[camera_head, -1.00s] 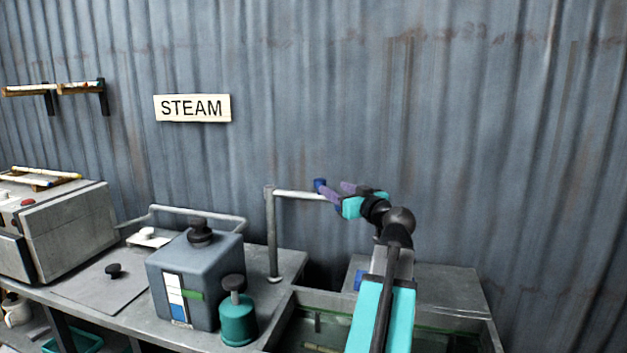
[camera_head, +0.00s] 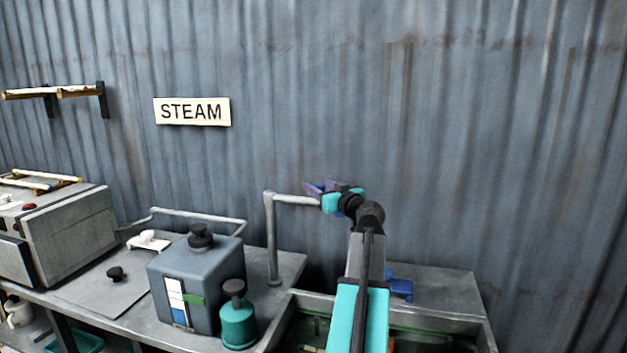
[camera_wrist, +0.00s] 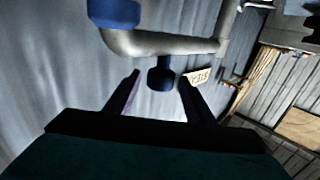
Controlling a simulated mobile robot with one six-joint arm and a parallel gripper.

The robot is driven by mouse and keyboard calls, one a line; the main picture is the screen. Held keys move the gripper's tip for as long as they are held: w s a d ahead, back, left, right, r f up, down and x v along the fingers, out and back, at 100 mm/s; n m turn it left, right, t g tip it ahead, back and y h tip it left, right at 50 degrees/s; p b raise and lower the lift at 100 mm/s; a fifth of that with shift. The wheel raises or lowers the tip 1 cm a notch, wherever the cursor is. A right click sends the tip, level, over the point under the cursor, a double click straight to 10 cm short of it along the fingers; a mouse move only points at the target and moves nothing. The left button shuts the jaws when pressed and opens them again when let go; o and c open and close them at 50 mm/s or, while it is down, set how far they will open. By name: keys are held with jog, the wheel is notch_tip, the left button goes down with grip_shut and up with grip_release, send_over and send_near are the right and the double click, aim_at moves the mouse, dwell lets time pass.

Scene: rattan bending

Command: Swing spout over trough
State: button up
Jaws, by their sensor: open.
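The spout is a grey pipe (camera_head: 272,240) standing upright on the counter, with its horizontal arm (camera_head: 296,200) reaching right to my gripper. The trough (camera_head: 468,326) is the grey-walled basin at lower right, partly hidden by my arm. My gripper (camera_head: 315,188) is open at the outer part of the spout arm, which it partly hides. In the wrist view, the spout pipe (camera_wrist: 165,43) crosses above my open gripper (camera_wrist: 160,82). A dark blue knob (camera_wrist: 161,74) under the pipe shows between the fingertips. I cannot tell whether the fingers touch it.
A grey-blue tank (camera_head: 196,280) with a black knob and a teal canister (camera_head: 238,325) stand left of the trough. A grey machine (camera_head: 70,235) is at far left. A blue fitting (camera_head: 400,286) sits behind the trough. The corrugated wall (camera_head: 500,150) is close behind.

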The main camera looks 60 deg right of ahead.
jog(key=shift+p+x, duration=0.65)
jog(key=shift+x, duration=1.65)
grip_shut()
